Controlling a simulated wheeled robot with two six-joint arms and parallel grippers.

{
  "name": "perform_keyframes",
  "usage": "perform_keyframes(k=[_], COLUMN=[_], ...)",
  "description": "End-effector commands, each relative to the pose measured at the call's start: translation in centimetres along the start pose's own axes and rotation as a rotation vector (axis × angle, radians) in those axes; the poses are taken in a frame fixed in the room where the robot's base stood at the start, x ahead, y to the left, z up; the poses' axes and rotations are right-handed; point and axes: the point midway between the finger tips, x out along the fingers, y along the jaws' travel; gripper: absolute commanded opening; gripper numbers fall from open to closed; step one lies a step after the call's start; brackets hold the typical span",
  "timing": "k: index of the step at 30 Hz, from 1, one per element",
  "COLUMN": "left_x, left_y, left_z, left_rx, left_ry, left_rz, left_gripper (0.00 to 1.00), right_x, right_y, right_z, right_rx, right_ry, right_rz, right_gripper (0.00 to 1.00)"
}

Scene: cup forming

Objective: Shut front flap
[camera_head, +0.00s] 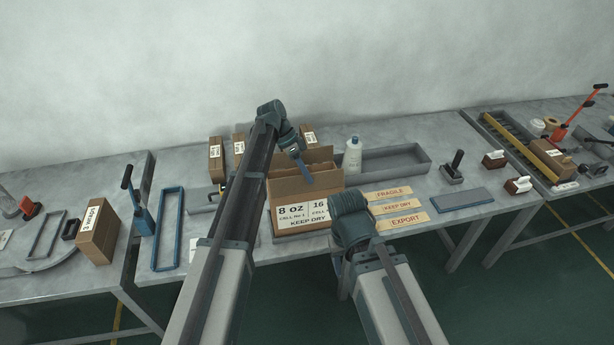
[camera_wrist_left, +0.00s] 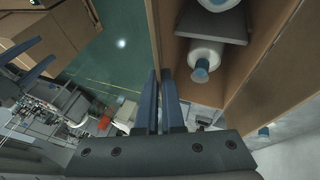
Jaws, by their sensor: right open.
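An open brown carton (camera_head: 282,189) stands mid-table, its front labelled "8 OZ" and "KEEP DRY". A brown panel (camera_head: 318,156) stands up at its back. I cannot clearly separate the front flap from the front wall. My right gripper's fingers, hidden in the head view, show apart in the left wrist view (camera_wrist_left: 32,58).
A white bottle (camera_head: 353,155) and a grey tray (camera_head: 402,159) stand behind to the right. Label strips reading FRAGILE, KEEP DRY and EXPORT (camera_head: 404,219) lie right of the carton. A blue frame (camera_head: 168,230) and small boxes (camera_head: 216,160) are to the left.

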Motion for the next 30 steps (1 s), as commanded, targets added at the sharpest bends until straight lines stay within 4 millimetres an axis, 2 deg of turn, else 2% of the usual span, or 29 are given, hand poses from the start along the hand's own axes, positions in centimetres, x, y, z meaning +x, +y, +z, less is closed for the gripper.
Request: perform_keyframes(k=[7, 12, 13, 23, 30], left_x=[0.0, 0.0, 0.0, -0.1, -1.5], left_y=[0.0, 0.0, 0.0, 0.0, 0.1], left_z=[0.1, 0.1, 0.1, 0.0, -0.1], left_rx=[-0.001, 0.000, 0.000, 0.000, 0.000], left_ry=[-0.003, -0.002, -0.002, -0.001, 0.000], left_rz=[-0.001, 0.000, -0.001, -0.001, -0.001], left_gripper=[0.00, 0.32, 0.35, 0.35, 0.35], right_x=[0.0, 0.0, 0.0, -0.1, -1.4], right_y=[0.0, 0.0, 0.0, 0.0, 0.1], right_z=[0.0, 0.0, 0.0, 0.0, 0.1], right_rx=[0.000, 0.000, 0.000, 0.000, 0.002], right_ry=[0.000, 0.000, 0.000, 0.000, 0.000], right_rz=[0.000, 0.000, 0.000, 0.000, 0.000], right_gripper=[0.50, 0.50, 0.50, 0.50, 0.50])
